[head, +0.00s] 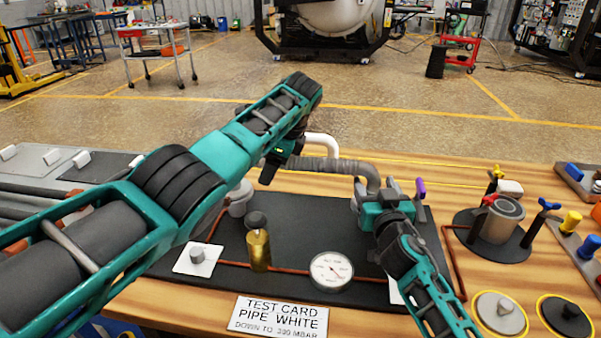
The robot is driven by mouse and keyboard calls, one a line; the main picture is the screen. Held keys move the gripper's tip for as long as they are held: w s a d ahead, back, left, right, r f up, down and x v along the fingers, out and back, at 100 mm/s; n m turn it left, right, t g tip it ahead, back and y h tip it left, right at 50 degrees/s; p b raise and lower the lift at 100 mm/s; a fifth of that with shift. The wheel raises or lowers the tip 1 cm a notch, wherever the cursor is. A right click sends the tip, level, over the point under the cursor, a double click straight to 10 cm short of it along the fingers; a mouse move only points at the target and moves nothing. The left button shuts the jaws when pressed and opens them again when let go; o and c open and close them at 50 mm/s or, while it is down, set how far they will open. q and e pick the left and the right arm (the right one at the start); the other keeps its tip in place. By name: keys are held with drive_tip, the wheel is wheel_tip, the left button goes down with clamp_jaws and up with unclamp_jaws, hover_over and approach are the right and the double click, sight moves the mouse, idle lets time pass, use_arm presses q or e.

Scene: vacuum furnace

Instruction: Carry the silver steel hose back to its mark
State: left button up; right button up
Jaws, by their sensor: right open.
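The silver steel hose (335,165) is a grey ribbed tube over the back of the black mat (300,210). It runs right from beside my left gripper (271,168) and bends down near my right gripper (366,199). My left arm crosses the picture, and its gripper is dark and partly hidden, so I cannot tell whether it grips the hose's left end. My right gripper is open, close to the hose's bent right end; whether they touch is unclear. A white pipe (322,144) curves behind the hose. I cannot make out the hose's mark.
On the mat are a brass cylinder (259,249), a dial gauge (331,270) and copper piping. A purple handle (420,188) is beside my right gripper. A clamped metal fitting (497,218) stands to the right. A test card (280,317) reading "PIPE WHITE" is at the front.

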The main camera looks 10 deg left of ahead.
use_arm(q)
drive_tip(key=shift+w+a+f, duration=0.1)
drive_tip(key=shift+a+f, duration=0.15)
drive_tip(key=shift+f, duration=0.35)
use_arm(e)
drive_tip(key=shift+w+a, duration=0.15)
drive_tip(key=shift+w, duration=0.45)
use_arm(q)
clamp_jaws()
use_arm(e)
clamp_jaws()
use_arm(q)
drive_tip(key=shift+r, duration=0.1)
use_arm(e)
drive_tip(key=shift+r, duration=0.15)
